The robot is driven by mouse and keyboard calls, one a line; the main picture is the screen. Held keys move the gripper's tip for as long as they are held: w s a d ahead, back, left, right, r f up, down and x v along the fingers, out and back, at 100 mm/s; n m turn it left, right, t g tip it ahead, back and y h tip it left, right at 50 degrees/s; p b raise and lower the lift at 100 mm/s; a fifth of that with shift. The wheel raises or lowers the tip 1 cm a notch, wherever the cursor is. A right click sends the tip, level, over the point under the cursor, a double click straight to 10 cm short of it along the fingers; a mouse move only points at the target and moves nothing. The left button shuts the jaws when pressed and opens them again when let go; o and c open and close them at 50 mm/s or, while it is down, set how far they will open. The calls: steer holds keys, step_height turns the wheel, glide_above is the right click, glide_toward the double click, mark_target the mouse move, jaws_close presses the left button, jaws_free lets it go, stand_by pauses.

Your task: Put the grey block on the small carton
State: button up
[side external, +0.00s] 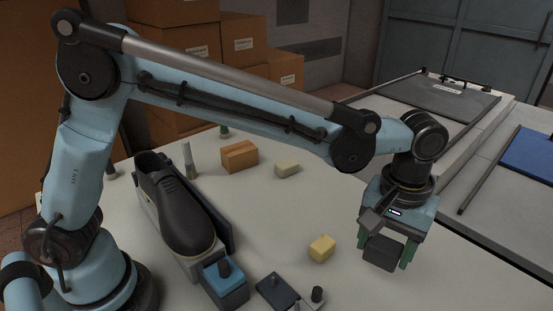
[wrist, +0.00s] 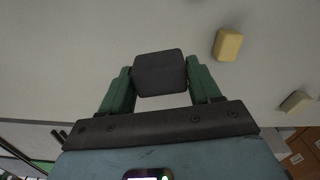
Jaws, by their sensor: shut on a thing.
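My gripper (side external: 393,257) is at the right of the side view, its green fingers shut on a dark grey block (side external: 382,252). The wrist view also shows the grey block (wrist: 160,73) between the two fingertips (wrist: 160,82). In the side view the block appears held over the right part of the table; its exact height is hard to tell. The small carton (side external: 240,156) is a brown-orange box on the table at the back, left of centre, well away from my gripper. Its top looks bare.
A yellow block (side external: 321,248) lies left of my gripper, and a pale block (side external: 287,169) lies beside the carton. A black shoe (side external: 178,208) stands on a holder at left, with a blue-topped fixture (side external: 225,282) before it. Large cartons (side external: 185,45) are stacked behind. Table between is mostly clear.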

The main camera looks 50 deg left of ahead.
steer(key=w+a+r+n, duration=0.2)
steer(key=w+a+n, duration=0.2)
steer(key=a, duration=0.5)
steer(key=w+a+r+n, duration=0.2)
steer(key=w+a+n, duration=0.15)
steer(key=a, duration=0.65)
steer(key=s+a+r+n, duration=0.15)
steer(key=a+n, duration=0.25)
steer(key=a, duration=0.5)
steer(key=s+a+r+n, duration=0.15)
steer(key=a+n, duration=0.25)
steer(key=a, duration=0.6)
glide_above(239, 148)
steer(key=f, duration=0.5)
steer(key=shift+d+f, duration=0.3)
steer(key=shift+f, duration=0.1)
steer(key=shift+a+f, duration=0.3)
steer(key=shift+a, duration=0.05)
steer(key=shift+f, duration=1.9)
steer(key=shift+f, duration=0.1)
steer(key=o, duration=1.1)
